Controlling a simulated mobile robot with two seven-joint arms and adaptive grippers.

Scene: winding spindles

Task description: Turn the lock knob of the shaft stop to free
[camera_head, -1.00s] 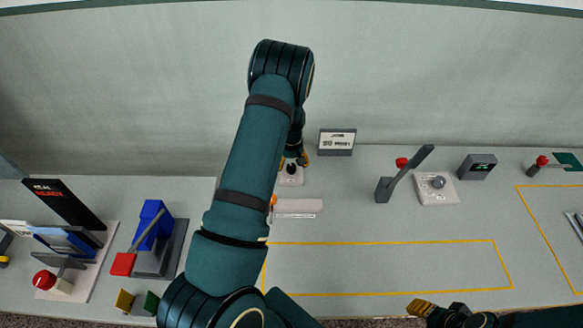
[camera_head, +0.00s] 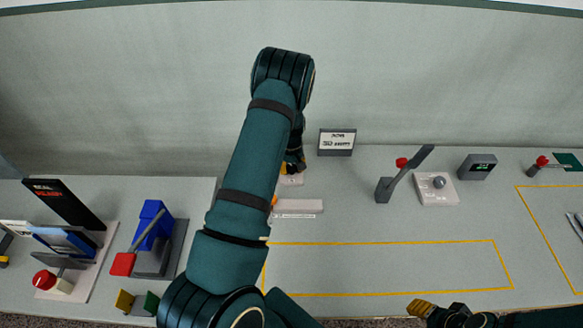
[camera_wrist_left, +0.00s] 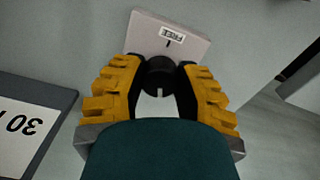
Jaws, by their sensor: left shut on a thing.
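The lock knob (camera_wrist_left: 160,78) is a dark round knob with a light mark, which lies on its side nearest my palm in the left wrist view. It sits on a pale plate (camera_wrist_left: 145,38) with a "FREE" label and a short dark tick beside it. My left gripper (camera_wrist_left: 159,85) is shut on the knob, with a yellow-padded finger on either side. In the head view the left gripper (camera_head: 291,167) is over the plate (camera_head: 292,181), and the knob is hidden there. My right gripper (camera_head: 421,308) is at the bottom edge, partly cut off; its opening is unclear.
A small sign (camera_head: 337,142) stands just right of the left gripper. A pale bar (camera_head: 298,207) lies in front of the plate. The yellow-outlined area is clear.

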